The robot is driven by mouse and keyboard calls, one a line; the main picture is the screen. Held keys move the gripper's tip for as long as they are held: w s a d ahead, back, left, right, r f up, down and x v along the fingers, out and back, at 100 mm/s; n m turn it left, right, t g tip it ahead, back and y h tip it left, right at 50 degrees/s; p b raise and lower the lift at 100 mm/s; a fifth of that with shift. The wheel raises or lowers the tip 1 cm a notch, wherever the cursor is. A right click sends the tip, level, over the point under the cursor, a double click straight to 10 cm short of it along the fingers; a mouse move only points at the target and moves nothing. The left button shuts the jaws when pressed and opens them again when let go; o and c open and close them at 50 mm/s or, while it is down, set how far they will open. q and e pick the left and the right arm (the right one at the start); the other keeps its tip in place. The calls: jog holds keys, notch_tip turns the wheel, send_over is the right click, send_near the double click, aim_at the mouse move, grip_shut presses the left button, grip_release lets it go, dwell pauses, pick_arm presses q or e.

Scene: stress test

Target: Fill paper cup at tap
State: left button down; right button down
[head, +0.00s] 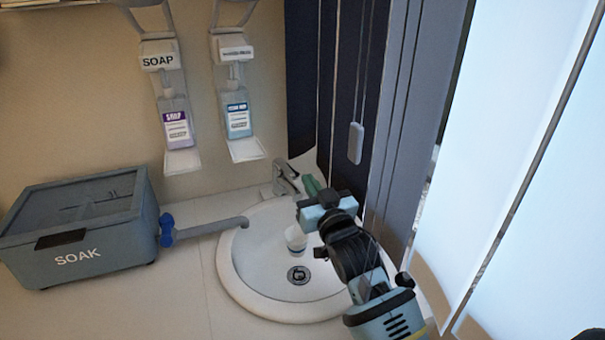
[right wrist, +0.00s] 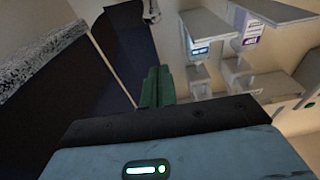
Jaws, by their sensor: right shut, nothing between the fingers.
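A white paper cup (head: 296,238) is in the round white sink (head: 245,270), above and behind the drain; whether it stands or leans I cannot tell. The chrome tap (head: 286,178) rises at the sink's back edge. My right gripper (head: 310,184) is shut and empty, its green fingers close to the right of the tap in the head view. In the right wrist view the green fingers (right wrist: 157,85) are together, with nothing between them. The cup does not show in that view. My left gripper is not in view.
A grey box marked SOAK (head: 78,258) stands on the counter at left, its blue-valved spout (head: 210,229) reaching over the sink rim. Two wall dispensers (head: 175,120) (head: 237,115) hang behind. Dark panels (head: 345,90) stand close on the right.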

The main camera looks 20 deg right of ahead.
aim_at(285, 169)
jog(key=w, duration=0.3)
jog(key=w+r, duration=0.1)
jog(key=w, duration=0.5)
jog(key=shift+w+a+r, duration=0.2)
jog(key=shift+w+r, duration=0.05)
notch_tip(285, 169, down, 2)
jog(key=shift+w+f, duration=0.1)
jog(key=shift+s+f, duration=0.25)
jog(key=shift+f, duration=0.65)
jog(key=shift+f, duration=0.1)
